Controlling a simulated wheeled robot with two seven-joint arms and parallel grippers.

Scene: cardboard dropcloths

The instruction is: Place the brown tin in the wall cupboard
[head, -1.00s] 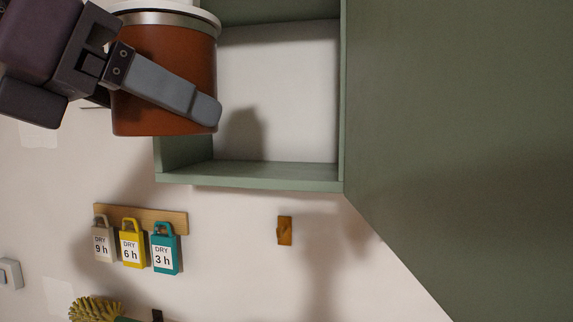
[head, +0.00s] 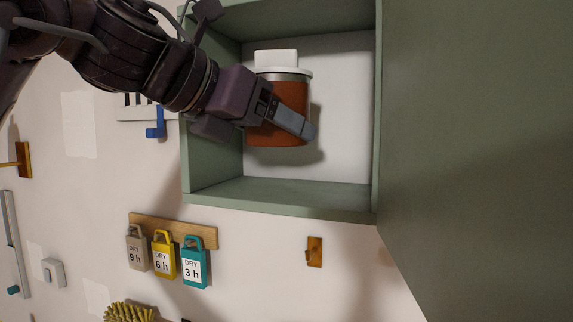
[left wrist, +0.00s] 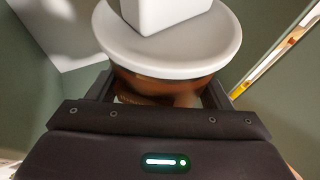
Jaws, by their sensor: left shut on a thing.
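The brown tin (head: 277,132) has a pale lid with a white block-shaped knob. It is inside the open green wall cupboard (head: 290,209) in the head view, above the cupboard's bottom board, with a shadow on the back wall beside it. My left gripper (head: 300,124) is shut on the tin's side, its arm coming in from the left past the cupboard's left side. In the left wrist view the tin's lid (left wrist: 170,45) fills the top middle, with the tin's brown body (left wrist: 165,86) between the fingers. My right gripper is not in view.
The cupboard's green door (head: 470,130) stands open at the right. Below hang a grey tag (head: 136,250), a yellow tag (head: 164,257) and a teal tag (head: 194,265) on a wooden rail. A wooden hook (head: 314,251) is on the wall. The cupboard has free room right of the tin.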

